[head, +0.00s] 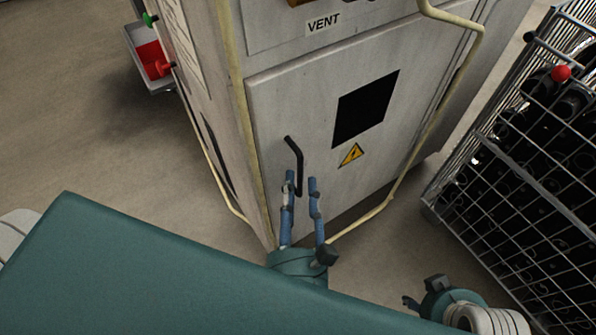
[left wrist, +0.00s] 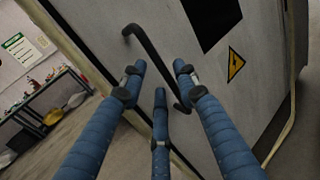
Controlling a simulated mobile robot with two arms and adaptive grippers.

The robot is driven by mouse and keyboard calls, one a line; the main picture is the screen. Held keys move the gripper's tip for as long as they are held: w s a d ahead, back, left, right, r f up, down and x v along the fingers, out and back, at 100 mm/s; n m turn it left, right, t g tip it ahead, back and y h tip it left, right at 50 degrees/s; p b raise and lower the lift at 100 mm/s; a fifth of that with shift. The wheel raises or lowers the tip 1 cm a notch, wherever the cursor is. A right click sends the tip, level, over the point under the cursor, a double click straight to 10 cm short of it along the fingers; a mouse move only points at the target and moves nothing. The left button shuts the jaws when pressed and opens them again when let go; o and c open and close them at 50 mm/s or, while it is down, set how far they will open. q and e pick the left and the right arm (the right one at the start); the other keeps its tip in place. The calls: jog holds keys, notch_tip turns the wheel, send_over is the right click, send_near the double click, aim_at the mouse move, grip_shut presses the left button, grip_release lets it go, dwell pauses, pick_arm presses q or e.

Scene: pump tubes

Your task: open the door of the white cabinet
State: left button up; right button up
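The white cabinet (head: 268,120) stands ahead with its lower door (head: 310,110) shut, bearing a black panel and a yellow warning sign. The door's black bar handle (head: 298,165) also crosses the left wrist view (left wrist: 155,62). My left gripper (head: 302,182) has its blue fingers spread at the handle's lower part. In the left wrist view (left wrist: 157,80) the handle runs across the gap between the open fingers; contact cannot be told. My right gripper (head: 422,290) is low at the right, away from the cabinet, its fingers mostly hidden.
A wire cage (head: 470,160) of dark bottle-like items stands to the right. A tray with a red inside (head: 150,60) is at the back left. Pale pipes (head: 400,180) run along the cabinet's edges. The floor (head: 90,130) at left is clear.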

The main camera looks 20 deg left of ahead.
aim_at(298, 176)
pick_arm(q)
jog(key=shift+x, duration=1.95)
grip_shut()
